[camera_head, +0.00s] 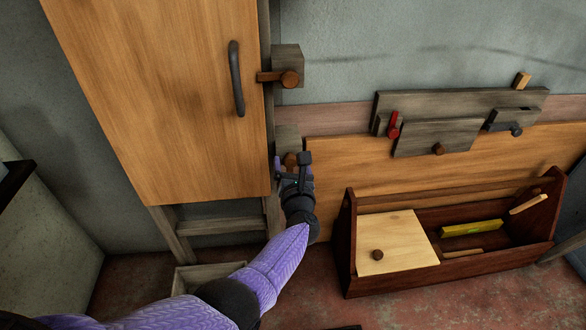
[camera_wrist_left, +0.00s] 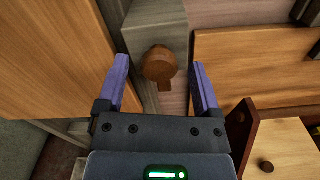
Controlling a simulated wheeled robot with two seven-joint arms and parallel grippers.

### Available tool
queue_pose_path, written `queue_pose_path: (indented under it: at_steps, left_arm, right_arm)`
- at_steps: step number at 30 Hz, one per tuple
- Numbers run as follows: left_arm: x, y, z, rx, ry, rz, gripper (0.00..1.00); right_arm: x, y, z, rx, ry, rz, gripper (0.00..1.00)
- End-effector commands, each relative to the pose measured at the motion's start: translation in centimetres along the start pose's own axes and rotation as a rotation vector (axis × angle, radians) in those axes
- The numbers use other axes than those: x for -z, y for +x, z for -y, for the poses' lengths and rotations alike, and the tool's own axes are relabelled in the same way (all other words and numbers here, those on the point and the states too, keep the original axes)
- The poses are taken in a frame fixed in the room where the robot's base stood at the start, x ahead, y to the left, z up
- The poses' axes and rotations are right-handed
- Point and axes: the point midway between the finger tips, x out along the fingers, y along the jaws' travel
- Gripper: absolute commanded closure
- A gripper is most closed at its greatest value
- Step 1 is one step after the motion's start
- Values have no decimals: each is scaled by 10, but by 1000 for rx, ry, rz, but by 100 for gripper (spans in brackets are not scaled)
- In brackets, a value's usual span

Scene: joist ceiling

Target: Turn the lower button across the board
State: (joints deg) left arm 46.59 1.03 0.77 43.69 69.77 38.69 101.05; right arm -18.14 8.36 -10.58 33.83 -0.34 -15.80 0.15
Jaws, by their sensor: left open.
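The lower button (camera_wrist_left: 160,64) is a round brown wooden knob with a short arm pointing down in the left wrist view, clear of the door. It sits on a grey block (camera_wrist_left: 150,32); in the head view the button (camera_head: 290,159) is partly hidden by my gripper. The board is the large wooden door (camera_head: 170,100) left of it. The upper button (camera_head: 289,79) has its arm lying level, pointing left over the door's edge. My left gripper (camera_head: 291,166) is open, its fingers on either side of the lower button with gaps showing. My right gripper is out of view.
The door has a dark handle (camera_head: 236,80). A wooden toolbox (camera_head: 346,245) with a light lid and a yellow tool stands at the lower right. Grey boards with a red catch (camera_head: 393,125) are on the wall at the right. A small box (camera_head: 205,274) is on the floor below.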

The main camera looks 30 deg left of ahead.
Motion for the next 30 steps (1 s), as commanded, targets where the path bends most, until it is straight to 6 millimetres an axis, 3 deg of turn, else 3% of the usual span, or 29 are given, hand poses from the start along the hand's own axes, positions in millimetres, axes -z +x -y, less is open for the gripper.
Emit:
queue_pose_path:
  at_steps: [11, 23, 30]
  left_arm:
    - [-1, 9, -1, 1, 3, 0, 16]
    - [0, 9, 0, 1, 3, 0, 100]
    - [0, 9, 0, 2, 17, 0, 100]
  right_arm:
    - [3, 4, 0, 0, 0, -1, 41]
    - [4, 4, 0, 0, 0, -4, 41]
    - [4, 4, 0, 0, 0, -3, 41]
